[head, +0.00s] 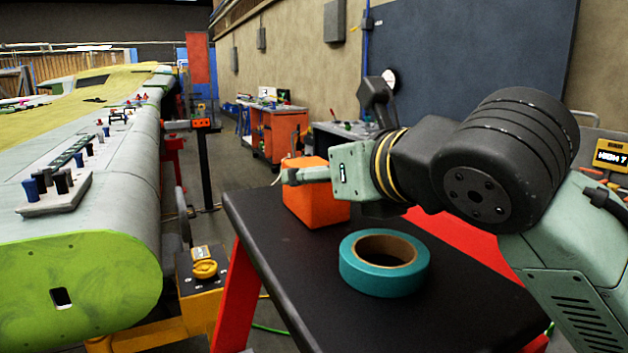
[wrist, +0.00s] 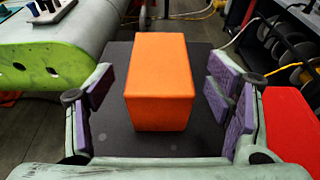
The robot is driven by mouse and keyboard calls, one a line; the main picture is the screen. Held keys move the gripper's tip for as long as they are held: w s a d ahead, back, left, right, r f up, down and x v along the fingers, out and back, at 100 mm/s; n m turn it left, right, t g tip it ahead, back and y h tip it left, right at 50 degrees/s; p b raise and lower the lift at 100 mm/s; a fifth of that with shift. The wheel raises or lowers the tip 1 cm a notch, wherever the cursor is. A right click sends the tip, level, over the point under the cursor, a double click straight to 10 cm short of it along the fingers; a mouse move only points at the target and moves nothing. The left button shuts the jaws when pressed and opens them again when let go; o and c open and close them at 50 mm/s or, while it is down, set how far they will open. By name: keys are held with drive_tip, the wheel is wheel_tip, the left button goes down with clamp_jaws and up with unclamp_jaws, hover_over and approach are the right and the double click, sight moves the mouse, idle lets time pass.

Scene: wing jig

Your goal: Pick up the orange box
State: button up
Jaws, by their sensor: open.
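The orange box (head: 318,208) stands at the far end of a black-topped table in the head view, partly hidden behind my gripper (head: 290,176). In the wrist view the orange box (wrist: 160,82) stands upright on the dark tabletop, between the fingers of my open gripper (wrist: 160,98). The purple finger pads show on both sides of the box with a gap on each side. Nothing is held.
A teal tape roll (head: 384,263) lies on the black table (head: 440,310), nearer than the box. The green-ended wing (head: 80,285) runs along the left, past a gap. A red object (wrist: 292,130) sits right of my gripper in the wrist view.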

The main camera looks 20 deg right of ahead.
drive_tip(key=shift+x, duration=0.9)
drive_tip(key=shift+c, duration=0.2)
drive_tip(key=c, duration=1.4)
